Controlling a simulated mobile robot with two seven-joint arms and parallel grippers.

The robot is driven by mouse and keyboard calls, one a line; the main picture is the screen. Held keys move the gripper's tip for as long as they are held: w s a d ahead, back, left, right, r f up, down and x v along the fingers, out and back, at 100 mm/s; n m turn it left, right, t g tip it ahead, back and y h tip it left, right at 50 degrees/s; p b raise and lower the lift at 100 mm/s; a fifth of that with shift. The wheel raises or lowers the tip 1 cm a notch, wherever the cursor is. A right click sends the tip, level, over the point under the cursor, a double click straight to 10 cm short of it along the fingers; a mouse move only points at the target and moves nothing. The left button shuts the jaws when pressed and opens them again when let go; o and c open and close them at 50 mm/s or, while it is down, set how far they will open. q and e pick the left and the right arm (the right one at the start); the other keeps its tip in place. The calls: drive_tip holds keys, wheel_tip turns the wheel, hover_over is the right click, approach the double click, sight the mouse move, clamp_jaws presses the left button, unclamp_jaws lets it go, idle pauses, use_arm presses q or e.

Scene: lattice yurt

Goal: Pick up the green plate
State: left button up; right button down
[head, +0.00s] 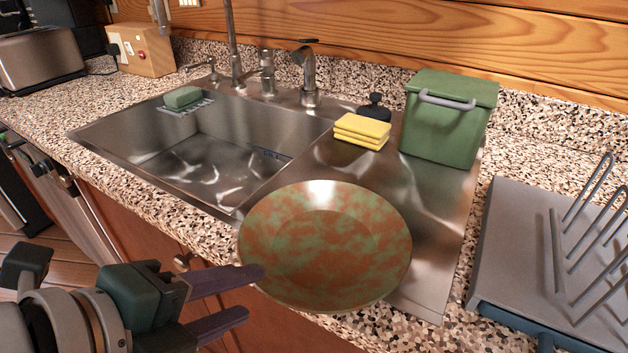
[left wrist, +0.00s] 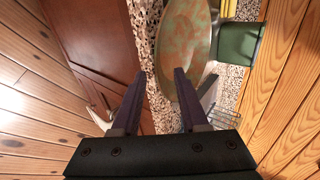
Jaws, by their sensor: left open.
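The green plate (head: 325,245) is round, mottled green and rusty brown. It lies on the metal drainboard right of the sink basin, its near edge over the counter's front edge. My left gripper (head: 255,293) is open at the plate's near left side, in front of the counter; its upper finger tip overlaps the plate's rim in the head view. In the left wrist view the plate (left wrist: 186,45) lies beyond the open fingers (left wrist: 162,78), toward the right one. Nothing is between the fingers close up; contact cannot be told. My right gripper is not in view.
A grey dish rack (head: 520,255) stands right of the plate. A green lidded bin (head: 440,135) and yellow sponges (head: 361,132) sit behind it. The sink basin (head: 200,160) and taps (head: 308,80) are at the left and back. Wooden cabinet fronts (head: 135,230) lie below the counter.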

sight(273, 291)
use_arm(q)
drive_tip(key=shift+s+d+b+x, duration=0.15)
drive_tip(key=shift+b+x, duration=0.15)
drive_tip(key=shift+x, duration=1.3)
drive_tip(key=shift+s+d+b+x, duration=0.15)
drive_tip(key=shift+b+x, duration=0.1)
drive_tip(key=shift+x, duration=1.3)
clamp_jaws()
